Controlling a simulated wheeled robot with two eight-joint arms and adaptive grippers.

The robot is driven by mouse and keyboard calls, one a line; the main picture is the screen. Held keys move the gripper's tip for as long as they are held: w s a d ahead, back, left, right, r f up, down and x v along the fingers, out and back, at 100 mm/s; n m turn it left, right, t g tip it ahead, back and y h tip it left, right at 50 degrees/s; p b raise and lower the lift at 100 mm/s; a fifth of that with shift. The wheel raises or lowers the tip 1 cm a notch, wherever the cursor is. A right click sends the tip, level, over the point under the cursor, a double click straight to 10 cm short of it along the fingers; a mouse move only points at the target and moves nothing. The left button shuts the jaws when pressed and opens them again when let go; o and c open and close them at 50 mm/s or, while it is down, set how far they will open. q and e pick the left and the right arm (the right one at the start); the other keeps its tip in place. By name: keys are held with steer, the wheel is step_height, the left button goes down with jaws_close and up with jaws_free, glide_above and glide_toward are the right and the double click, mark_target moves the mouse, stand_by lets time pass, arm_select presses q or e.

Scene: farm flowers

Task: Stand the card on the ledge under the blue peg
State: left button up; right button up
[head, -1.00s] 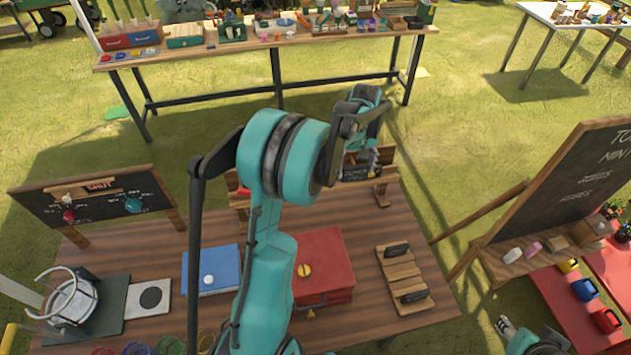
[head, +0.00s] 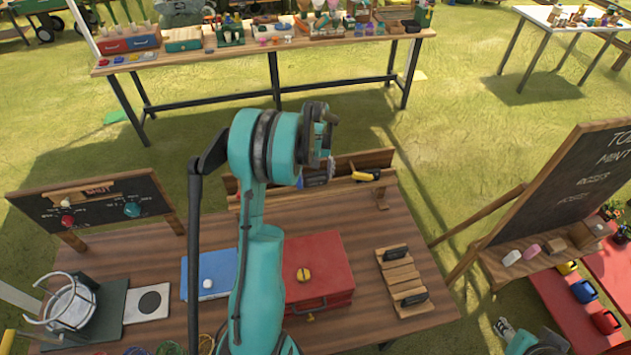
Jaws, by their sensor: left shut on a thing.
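A wooden board with a ledge (head: 345,187) stands at the back of the table. A yellow peg (head: 371,175) shows at its right part. A small blue thing (head: 300,183), perhaps the blue peg, shows just left of the card. My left gripper (head: 325,160) is shut on the dark card (head: 318,178) and holds it in front of the board's middle. The fingers are partly hidden by my own wrist, and I cannot tell whether the card touches the ledge. My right gripper (head: 505,328) shows small at the lower right; its fingers are unclear.
A red case (head: 325,265), a blue book-like box (head: 213,270) and a slatted wooden rack (head: 402,278) lie on the table. A small chalkboard (head: 95,205) stands at the back left. A large blackboard (head: 575,190) stands on the right.

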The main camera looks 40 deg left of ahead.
mark_target(315, 185)
arm_select(q)
steer(key=shift+f, duration=1.6)
steer(key=shift+f+b, duration=0.2)
steer(key=shift+b, duration=0.15)
steer(key=o, duration=1.1)
steer(key=shift+o, duration=0.2)
steer(key=shift+r, duration=0.1)
